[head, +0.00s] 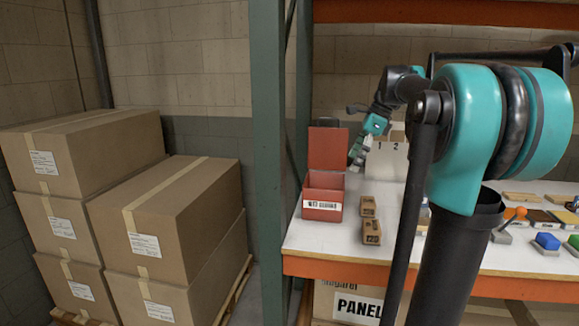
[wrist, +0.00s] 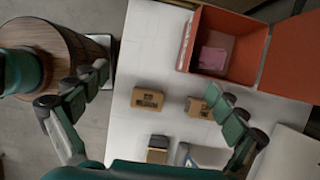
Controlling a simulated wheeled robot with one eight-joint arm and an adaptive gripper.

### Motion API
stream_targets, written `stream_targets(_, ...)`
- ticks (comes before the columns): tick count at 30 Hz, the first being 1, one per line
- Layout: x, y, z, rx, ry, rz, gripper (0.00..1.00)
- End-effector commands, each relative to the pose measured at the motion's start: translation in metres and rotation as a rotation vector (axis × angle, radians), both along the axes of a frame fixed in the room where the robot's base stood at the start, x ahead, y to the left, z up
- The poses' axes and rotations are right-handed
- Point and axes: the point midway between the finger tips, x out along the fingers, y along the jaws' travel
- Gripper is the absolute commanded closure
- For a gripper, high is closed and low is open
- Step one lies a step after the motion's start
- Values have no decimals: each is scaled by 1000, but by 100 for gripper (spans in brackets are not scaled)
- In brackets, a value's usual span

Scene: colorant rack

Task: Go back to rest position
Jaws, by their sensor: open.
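My gripper (head: 362,148) is at the end of my raised arm, just right of the open red box (head: 322,206) on the white shelf top. In the wrist view my gripper (wrist: 155,84) has its two fingers spread wide, with nothing between them. Below it, the shelf top (wrist: 120,120) and two small brown blocks (wrist: 147,99) show. The red box (wrist: 185,58) is at the upper right of the wrist view, with a pink piece (wrist: 214,56) lying inside.
A green upright post (head: 268,160) stands left of the shelf. Stacked cardboard boxes (head: 170,215) fill the left. Coloured blocks (head: 547,241) and an orange-knobbed item (head: 515,214) sit on the right of the shelf. A round wooden top (wrist: 50,40) shows beyond the shelf edge.

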Motion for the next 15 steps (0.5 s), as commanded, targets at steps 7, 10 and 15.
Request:
stream_targets(7, -11, 3, -31, -46, -66, 122, 3)
stream_targets(10, -16, 4, -46, -72, -98, 185, 3)
stream_targets(15, -31, 6, -82, -129, -171, 334, 3)
